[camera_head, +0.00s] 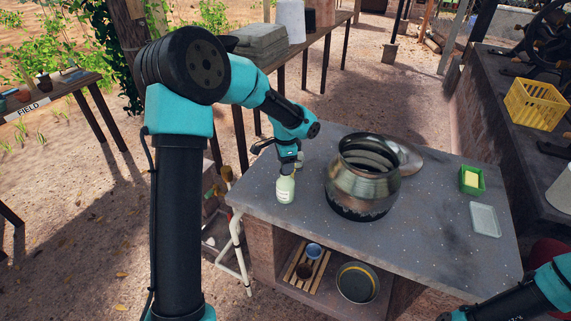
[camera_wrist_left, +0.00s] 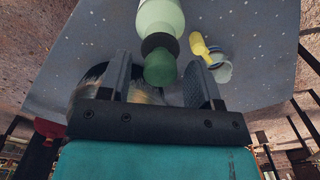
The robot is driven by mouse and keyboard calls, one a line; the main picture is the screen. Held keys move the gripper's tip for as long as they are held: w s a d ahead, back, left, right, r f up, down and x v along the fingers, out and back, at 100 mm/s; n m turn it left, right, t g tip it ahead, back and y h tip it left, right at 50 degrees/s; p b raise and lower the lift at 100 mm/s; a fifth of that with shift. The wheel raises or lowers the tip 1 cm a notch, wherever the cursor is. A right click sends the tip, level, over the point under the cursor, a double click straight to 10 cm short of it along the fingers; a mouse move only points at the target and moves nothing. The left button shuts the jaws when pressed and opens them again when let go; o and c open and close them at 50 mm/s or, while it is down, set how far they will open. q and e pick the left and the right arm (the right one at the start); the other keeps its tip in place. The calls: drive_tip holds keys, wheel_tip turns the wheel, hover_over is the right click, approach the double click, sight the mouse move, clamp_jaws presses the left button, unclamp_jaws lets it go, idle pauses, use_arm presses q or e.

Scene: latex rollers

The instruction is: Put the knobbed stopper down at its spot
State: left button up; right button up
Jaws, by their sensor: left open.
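A pale green bottle (camera_head: 286,190) with a white label stands upright near the table's left edge. In the left wrist view the bottle (camera_wrist_left: 160,16) has a dark collar and a rounded green knob (camera_wrist_left: 160,69) at its end, which looks like the knobbed stopper. My left gripper (camera_head: 288,166) is just above the bottle. In the left wrist view its two fingers (camera_wrist_left: 161,76) are open on either side of the green knob, with gaps showing. Contact cannot be told.
A large metal pot (camera_head: 362,186) stands right of the bottle. Behind the bottle are a small pale cup (camera_wrist_left: 221,72) and a yellow piece (camera_wrist_left: 199,43). The front middle is clear.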

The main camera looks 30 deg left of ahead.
use_arm(q)
wheel_tip(320, 180, up, 11)
drive_tip(key=shift+r, duration=0.2)
drive_tip(key=shift+f, duration=0.1)
idle(0.5)
